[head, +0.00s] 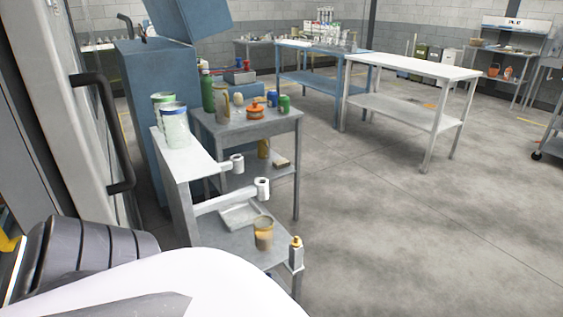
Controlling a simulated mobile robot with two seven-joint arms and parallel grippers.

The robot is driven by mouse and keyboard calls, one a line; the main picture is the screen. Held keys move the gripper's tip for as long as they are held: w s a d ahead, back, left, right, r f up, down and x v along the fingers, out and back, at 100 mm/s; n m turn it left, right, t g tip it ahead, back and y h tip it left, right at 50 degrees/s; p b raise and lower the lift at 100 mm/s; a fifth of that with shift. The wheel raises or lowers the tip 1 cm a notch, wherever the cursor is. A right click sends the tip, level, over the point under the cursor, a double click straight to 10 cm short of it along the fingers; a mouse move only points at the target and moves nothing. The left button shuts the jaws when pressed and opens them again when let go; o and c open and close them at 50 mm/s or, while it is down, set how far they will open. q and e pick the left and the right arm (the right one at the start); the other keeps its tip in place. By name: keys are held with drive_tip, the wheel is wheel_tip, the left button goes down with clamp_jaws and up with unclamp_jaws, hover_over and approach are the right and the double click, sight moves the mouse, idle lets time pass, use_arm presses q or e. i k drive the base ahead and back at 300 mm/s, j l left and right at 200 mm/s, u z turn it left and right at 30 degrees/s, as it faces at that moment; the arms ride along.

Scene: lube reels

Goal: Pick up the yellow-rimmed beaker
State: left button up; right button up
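A small tan beaker with a yellowish rim (264,233) stands upright on the grey lower surface of the near stand, close to its front right edge. It looks the closest match for the yellow-rimmed beaker, though it is small in the view. Two pale beakers stand on the white top ledge at left: one has a green rim (161,98), and one in front has a blue rim (175,126). Neither of my grippers shows in the head view.
The near stand (185,165) has two white holders on arms (262,188), a shallow tray (240,216) and a gold-topped bottle (296,252). A grey table (262,126) with bottles stands behind. A grey door with a black handle (112,130) is at left. Floor (420,230) at right is clear.

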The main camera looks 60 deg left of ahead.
sight(264, 234)
drive_tip(key=i+u, duration=0.35)
drive_tip(key=i, duration=0.15)
drive_tip(key=i+l+u, duration=0.1)
drive_tip(key=i+u, duration=0.75)
drive_tip(key=u, duration=0.2)
drive_tip(key=i+u, duration=0.2)
drive_tip(key=u, duration=0.15)
drive_tip(key=i+j+u, duration=0.1)
drive_tip(key=i+u, duration=0.6)
